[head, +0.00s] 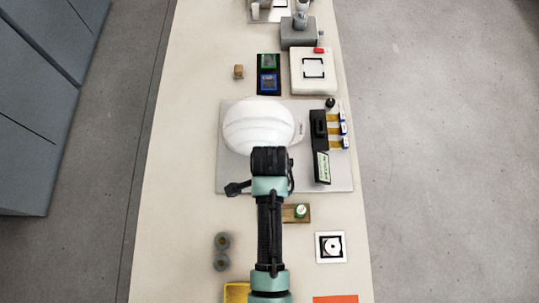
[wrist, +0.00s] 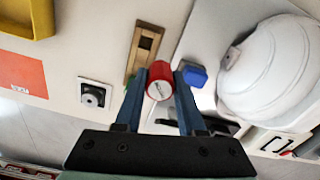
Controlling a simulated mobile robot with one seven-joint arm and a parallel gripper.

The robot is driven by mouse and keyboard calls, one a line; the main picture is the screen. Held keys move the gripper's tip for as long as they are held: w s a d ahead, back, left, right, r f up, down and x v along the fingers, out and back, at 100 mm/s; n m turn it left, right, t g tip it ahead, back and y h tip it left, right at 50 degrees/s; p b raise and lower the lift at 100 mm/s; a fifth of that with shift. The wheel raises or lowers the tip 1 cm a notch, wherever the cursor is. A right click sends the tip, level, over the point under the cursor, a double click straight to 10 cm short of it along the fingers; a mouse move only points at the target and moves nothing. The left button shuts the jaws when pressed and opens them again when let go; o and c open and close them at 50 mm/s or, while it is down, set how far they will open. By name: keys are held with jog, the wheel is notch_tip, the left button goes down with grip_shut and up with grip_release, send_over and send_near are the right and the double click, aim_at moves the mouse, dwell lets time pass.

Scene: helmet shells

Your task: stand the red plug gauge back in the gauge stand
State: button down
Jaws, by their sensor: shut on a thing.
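In the wrist view my gripper (wrist: 161,78) is shut on the red plug gauge (wrist: 160,70), whose round white end faces the camera. The wooden gauge stand (wrist: 145,44) lies just beyond the gauge, with a dark opening in its bare part. A green bit (wrist: 131,83) shows at its near end, partly hidden by a finger. My fingers and the red gauge are hidden there. I cannot tell the gauge's height above the table.
A white helmet shell (head: 258,126) sits on a grey plate (head: 228,180) beyond the stand. A black-and-white square (head: 331,247), an orange sheet (head: 335,299) and a yellow tray (head: 236,292) lie nearer. A blue piece (wrist: 193,75) shows beside the right finger.

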jog(key=s+f+m, duration=0.1)
jog(key=f+m, duration=0.1)
jog(key=s+f+m+b, duration=0.1)
jog(key=m, duration=0.2)
jog(key=s+f+m+b, duration=0.1)
jog(key=f+m, duration=0.1)
jog(key=m, duration=0.1)
jog(key=shift+s+a+f, duration=0.15)
jog(key=shift+f, duration=0.2)
jog(key=shift+f+b, duration=0.5)
jog(key=shift+f, duration=0.3)
jog(key=shift+f+b, duration=0.4)
jog(key=shift+f, duration=0.75)
dwell(2.6)
dwell(0.5)
jog(key=shift+c, duration=2.1)
grip_release()
